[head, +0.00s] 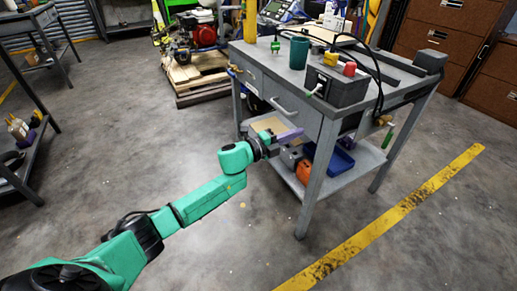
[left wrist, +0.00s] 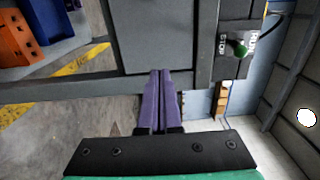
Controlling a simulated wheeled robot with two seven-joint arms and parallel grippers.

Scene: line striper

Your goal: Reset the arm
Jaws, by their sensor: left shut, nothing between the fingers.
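My left arm (head: 200,203), green with black joints, reaches from the lower left of the head view toward the grey workbench (head: 262,58). My left gripper (head: 300,133) has purple fingers and is in front of the bench, below its drawer (head: 285,100). In the left wrist view the two purple fingers (left wrist: 163,73) lie side by side, shut with nothing between them. Whether they touch the bench, I cannot tell. My right gripper is not in view.
A box with a red button (head: 349,68) stands on the bench top. A green switch (left wrist: 238,48) shows in the left wrist view. The lower shelf holds an orange item (head: 304,171) and a blue bin (head: 340,160). Floor beside a yellow line (head: 390,218) is clear.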

